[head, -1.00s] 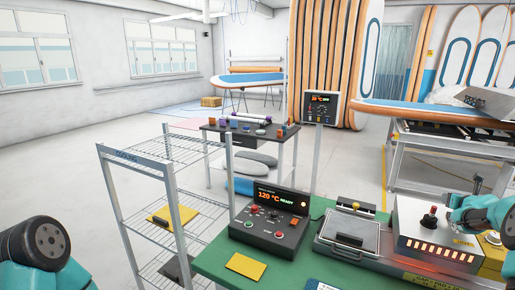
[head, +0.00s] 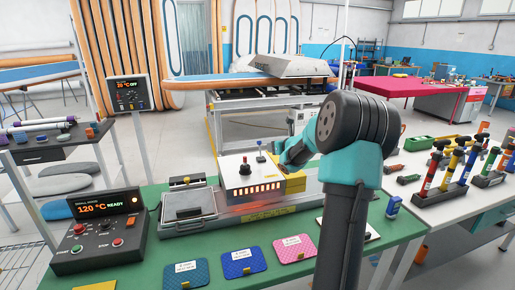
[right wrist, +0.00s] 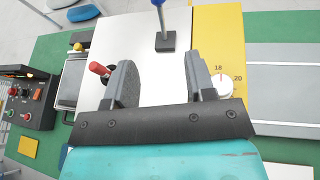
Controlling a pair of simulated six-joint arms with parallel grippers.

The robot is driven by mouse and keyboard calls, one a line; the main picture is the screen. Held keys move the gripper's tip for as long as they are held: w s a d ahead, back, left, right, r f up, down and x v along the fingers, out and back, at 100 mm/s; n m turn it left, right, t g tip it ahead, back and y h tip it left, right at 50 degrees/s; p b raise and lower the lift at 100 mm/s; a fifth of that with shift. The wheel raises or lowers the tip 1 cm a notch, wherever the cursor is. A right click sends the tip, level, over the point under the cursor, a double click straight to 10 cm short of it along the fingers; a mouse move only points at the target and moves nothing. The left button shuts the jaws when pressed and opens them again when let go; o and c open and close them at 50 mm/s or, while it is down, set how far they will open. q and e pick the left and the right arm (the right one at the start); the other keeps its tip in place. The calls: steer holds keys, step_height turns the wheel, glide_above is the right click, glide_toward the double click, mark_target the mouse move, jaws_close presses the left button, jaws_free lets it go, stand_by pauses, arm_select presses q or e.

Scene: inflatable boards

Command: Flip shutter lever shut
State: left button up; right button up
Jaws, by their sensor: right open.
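The white heater box (head: 236,180) stands on the green bench, with a row of glowing orange slots along its front. A red-knobbed lever (head: 245,163) stands upright on its top; in the right wrist view the red knob (right wrist: 98,68) is just left of the left finger. A blue-handled lever (right wrist: 159,15) rises from a black base, beyond my fingertips. I cannot tell which is the shutter lever. My right gripper (right wrist: 168,78) is open and empty over the box top. A white numbered dial (right wrist: 218,87) is by its right finger. My left gripper is out of view.
A hinged press (head: 187,208) and a control unit (head: 100,232) reading 120 °C READY stand left of the box. Blue, navy and pink patches (head: 243,262) lie along the front bench edge. Tools in holders (head: 447,190) stand on the white table to the right.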

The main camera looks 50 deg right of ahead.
mark_target(260, 150)
stand_by(0.4)
steer(key=x, duration=1.7)
steer(key=shift+w+a+f, duration=0.1)
steer(key=shift+c, duration=0.5)
jaws_close()
